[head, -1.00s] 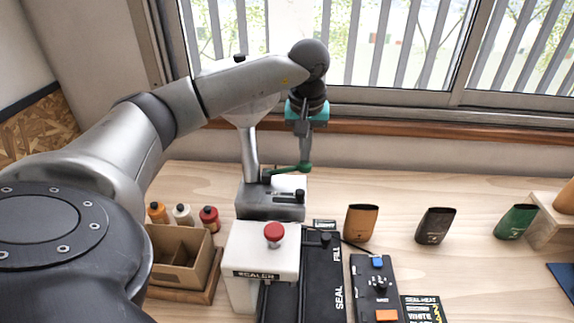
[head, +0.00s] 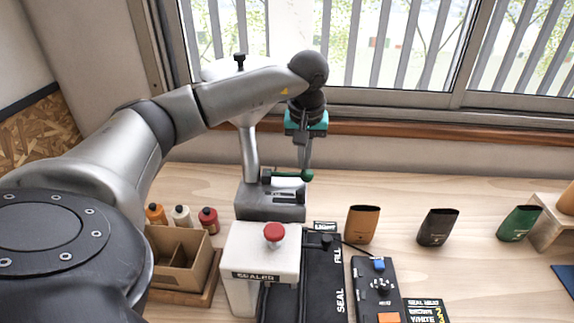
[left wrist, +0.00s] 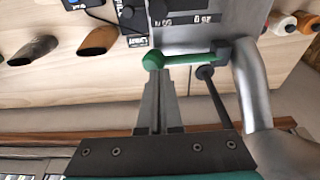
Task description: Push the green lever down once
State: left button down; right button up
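The green lever (head: 291,175) with its round green knob (head: 307,175) sticks out to the right from the grey metal machine (head: 270,205) near the back of the bench. It looks roughly level. In the left wrist view the lever (left wrist: 190,58) runs sideways, with its knob (left wrist: 153,61) at the left end. My left gripper (head: 304,166) points down just above the knob end. In the left wrist view its fingers (left wrist: 161,78) are together, empty, with their tips at or touching the lever beside the knob. My right gripper is not in view.
A white sealer (head: 260,255) with a red button (head: 274,233) stands in front of the machine. A control box (head: 378,285) and pouches in orange (head: 362,224), dark brown (head: 437,227) and green (head: 518,222) are to the right. Bottles and a cardboard box (head: 182,252) are left.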

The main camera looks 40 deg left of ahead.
aim_at(304, 170)
pick_arm(q)
notch_tip(304, 170, up, 6)
jog(key=p, duration=0.5)
dwell(0.4)
dwell(1.6)
